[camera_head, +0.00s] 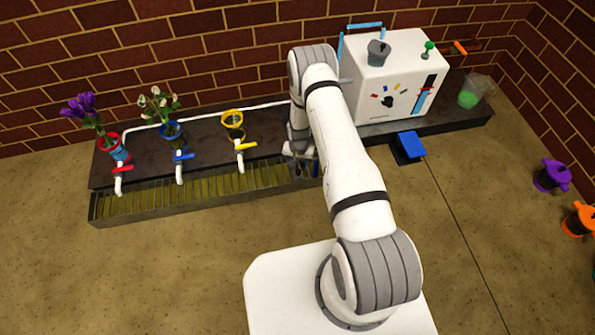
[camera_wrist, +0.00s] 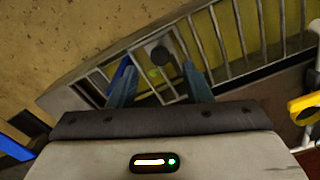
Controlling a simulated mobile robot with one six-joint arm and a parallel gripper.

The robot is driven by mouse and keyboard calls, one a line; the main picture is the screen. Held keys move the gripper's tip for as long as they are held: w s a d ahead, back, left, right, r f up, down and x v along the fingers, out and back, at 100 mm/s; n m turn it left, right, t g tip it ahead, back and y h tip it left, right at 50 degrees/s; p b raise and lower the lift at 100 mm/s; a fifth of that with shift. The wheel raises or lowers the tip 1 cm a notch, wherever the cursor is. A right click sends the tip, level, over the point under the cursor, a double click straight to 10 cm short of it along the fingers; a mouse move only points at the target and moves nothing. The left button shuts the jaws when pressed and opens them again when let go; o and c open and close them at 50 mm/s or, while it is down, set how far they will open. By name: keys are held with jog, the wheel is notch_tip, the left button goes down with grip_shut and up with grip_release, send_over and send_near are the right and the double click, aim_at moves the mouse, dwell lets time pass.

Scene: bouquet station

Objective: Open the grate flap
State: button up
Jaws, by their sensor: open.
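The grate (camera_head: 200,192) runs along the front of the dark counter, and its slats (camera_wrist: 221,40) show close up in the wrist view. A framed section at the grate's end, which looks like the flap (camera_wrist: 181,47), lies under my gripper (camera_wrist: 158,68). A dark round knob (camera_wrist: 161,55) shows on or by this section, between my fingertips. My gripper is open, with one blue-grey finger on each side of the knob. I cannot tell whether the fingers touch anything. In the head view my arm hides most of my gripper and the flap.
Red (camera_head: 122,169), blue (camera_head: 183,155) and yellow (camera_head: 243,145) taps overhang the grate; the yellow one (camera_wrist: 305,108) is close at the right in the wrist view. A white machine (camera_head: 390,85) and a blue pedal (camera_head: 411,145) stand right of my arm. The floor in front is largely clear.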

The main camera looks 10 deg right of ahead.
aim_at(298, 171)
notch_tip(298, 171, down, 4)
jog(key=shift+f+b, duration=0.2)
jog(key=shift+b, duration=0.3)
jog(key=shift+c, duration=0.5)
grip_shut()
